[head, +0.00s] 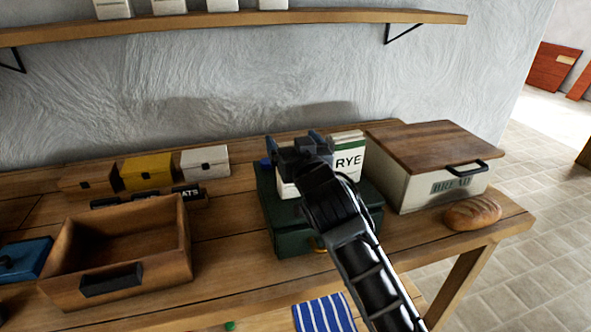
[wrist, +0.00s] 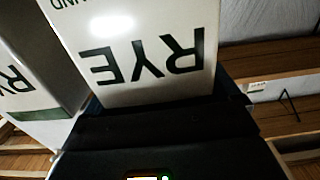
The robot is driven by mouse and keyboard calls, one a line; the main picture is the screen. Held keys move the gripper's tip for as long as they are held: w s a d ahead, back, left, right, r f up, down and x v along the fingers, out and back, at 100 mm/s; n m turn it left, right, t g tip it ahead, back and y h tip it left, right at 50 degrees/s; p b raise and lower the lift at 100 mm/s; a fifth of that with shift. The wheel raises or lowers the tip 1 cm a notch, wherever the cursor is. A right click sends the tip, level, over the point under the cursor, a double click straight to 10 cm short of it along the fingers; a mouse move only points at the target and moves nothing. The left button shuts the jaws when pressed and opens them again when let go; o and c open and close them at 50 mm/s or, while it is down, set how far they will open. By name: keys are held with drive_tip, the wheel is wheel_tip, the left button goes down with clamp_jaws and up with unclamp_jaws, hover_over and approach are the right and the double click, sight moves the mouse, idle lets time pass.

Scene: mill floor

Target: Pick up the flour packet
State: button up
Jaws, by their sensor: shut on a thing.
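My gripper (head: 296,145) is over the dark green box (head: 290,238) on the bench. It is shut on a white flour packet (wrist: 150,75) labelled RYE, which looks upside down in the wrist view. In the head view only a white part of this held packet (head: 286,188) shows below the jaws; my arm hides the rest. I cannot tell whether its base touches the box. A second white RYE packet (head: 348,158) with a green band stands on the box just right of my gripper. This second packet also shows at the left of the wrist view (wrist: 30,70).
A cream bread bin (head: 410,189) with a wooden lid and a loaf (head: 472,213) are at the right. An open wooden drawer box (head: 70,250) and small yellow (head: 147,171) and white (head: 205,161) boxes are left. A shelf (head: 240,21) runs above.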

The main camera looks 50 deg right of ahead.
drive_tip(key=c, duration=0.4)
wheel_tip(320, 180, up, 10)
drive_tip(key=shift+r, duration=0.1)
idle(0.4)
